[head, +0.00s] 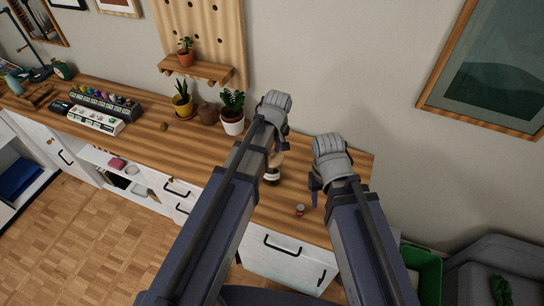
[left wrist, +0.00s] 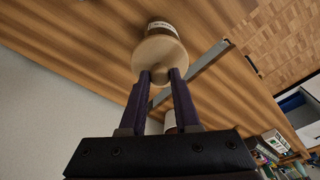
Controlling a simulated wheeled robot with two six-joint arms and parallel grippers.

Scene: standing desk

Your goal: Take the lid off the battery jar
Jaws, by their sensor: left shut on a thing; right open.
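The battery jar (head: 272,176) stands on the wooden desk, with a dark band and pale label around it. In the left wrist view the jar (left wrist: 162,27) shows behind its round pale wooden lid (left wrist: 160,52). My left gripper (left wrist: 162,76) is shut on the small knob of the lid. I cannot tell whether the lid rests on the jar or is slightly apart from it. In the head view my left arm hides most of those fingers. My right gripper (head: 315,190) is open and empty, to the right of the jar.
A small red-topped object (head: 300,210) lies near the desk's front edge. A green bin (head: 425,270) stands right of the desk.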

